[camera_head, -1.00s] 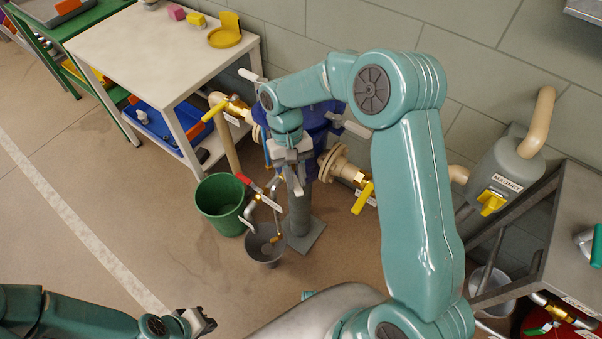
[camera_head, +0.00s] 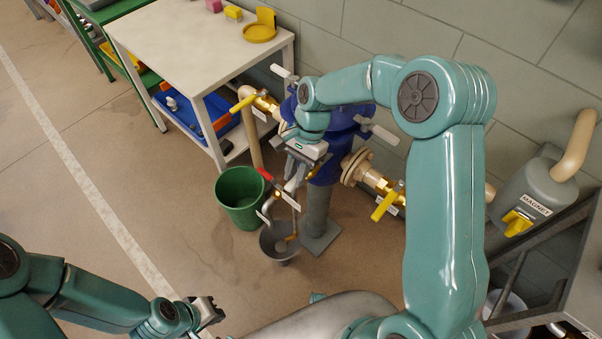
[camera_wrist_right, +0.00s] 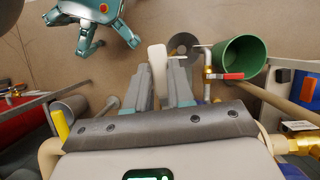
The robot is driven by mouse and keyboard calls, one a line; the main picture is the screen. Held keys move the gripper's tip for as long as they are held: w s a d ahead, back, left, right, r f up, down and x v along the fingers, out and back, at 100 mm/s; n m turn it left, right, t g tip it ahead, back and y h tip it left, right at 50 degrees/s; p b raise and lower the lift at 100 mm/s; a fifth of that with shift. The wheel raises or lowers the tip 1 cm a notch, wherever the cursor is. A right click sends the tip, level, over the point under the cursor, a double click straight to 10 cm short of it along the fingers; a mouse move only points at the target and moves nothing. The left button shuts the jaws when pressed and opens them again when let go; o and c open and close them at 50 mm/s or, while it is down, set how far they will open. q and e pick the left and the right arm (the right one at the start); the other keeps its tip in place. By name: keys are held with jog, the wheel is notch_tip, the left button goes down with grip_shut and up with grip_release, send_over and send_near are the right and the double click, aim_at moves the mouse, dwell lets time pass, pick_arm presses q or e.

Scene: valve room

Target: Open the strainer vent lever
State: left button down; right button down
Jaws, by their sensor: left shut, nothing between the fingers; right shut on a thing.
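The blue strainer (camera_head: 338,118) stands on a grey post, with pale handles around its lid and a yellow-handled valve on each side. My right gripper (camera_head: 294,184) is low in front of it, its fingers near the small drain pipe. In the right wrist view the right gripper (camera_wrist_right: 166,84) is shut on a pale lever (camera_wrist_right: 157,62) that sticks out past the fingertips. I cannot tell where this lever is fixed. A red lever (camera_head: 265,174) is on the small pipe just left of my fingers; it also shows in the wrist view (camera_wrist_right: 232,76). My left gripper (camera_head: 213,311) is shut and empty, low over the floor.
A green bucket (camera_head: 238,190) and a grey bucket (camera_head: 270,252) stand on the floor under the small pipes. A white table (camera_head: 190,40) is at the upper left. A grey unit marked MAGNET (camera_head: 540,190) is at the right. The floor at the left is clear.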

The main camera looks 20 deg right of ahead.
jog(key=shift+w+a+r+m+t, duration=0.15)
jog(key=shift+w+m+t, duration=0.2)
jog(key=shift+m, duration=0.25)
jog(key=c, duration=1)
grip_release()
jog(key=p+v, duration=0.1)
jog(key=v, duration=1.5)
jog(key=shift+w, duration=0.1)
